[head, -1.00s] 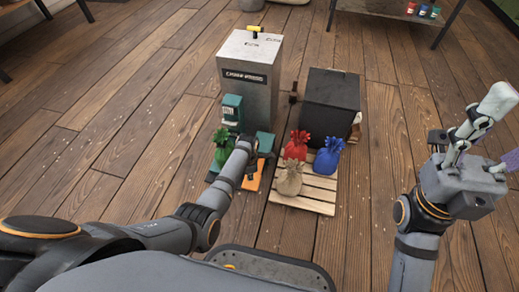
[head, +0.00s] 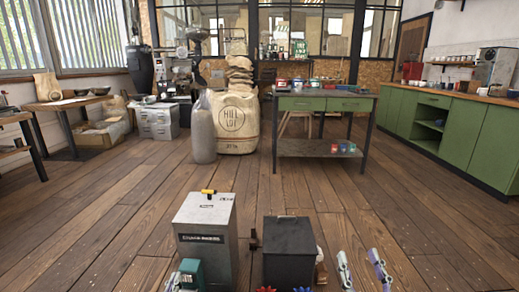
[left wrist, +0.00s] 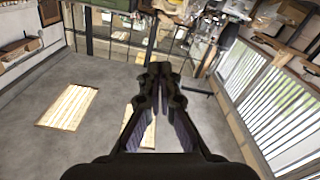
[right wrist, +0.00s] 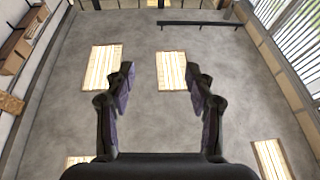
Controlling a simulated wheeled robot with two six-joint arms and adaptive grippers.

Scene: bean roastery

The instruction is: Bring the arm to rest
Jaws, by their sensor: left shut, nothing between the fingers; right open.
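My right gripper (head: 360,258) shows at the bottom right of the head view, its two fingers pointing up and spread apart with nothing between them. In the right wrist view the right gripper (right wrist: 160,72) is open and empty against the ceiling. My left gripper (left wrist: 159,72) has its fingers together and empty in the left wrist view, also facing the ceiling and windows. In the head view only what seems to be its tip (head: 173,283) shows at the bottom edge, beside the teal machine (head: 190,273). Most of both arms is out of frame.
A grey metal box (head: 207,225) and a dark box (head: 288,245) stand close in front. Tops of a red bag (head: 265,289) and a blue bag (head: 301,289) show below. A green table (head: 322,104), a large sack (head: 236,122) and green cabinets (head: 445,125) stand farther back. Open floor lies between.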

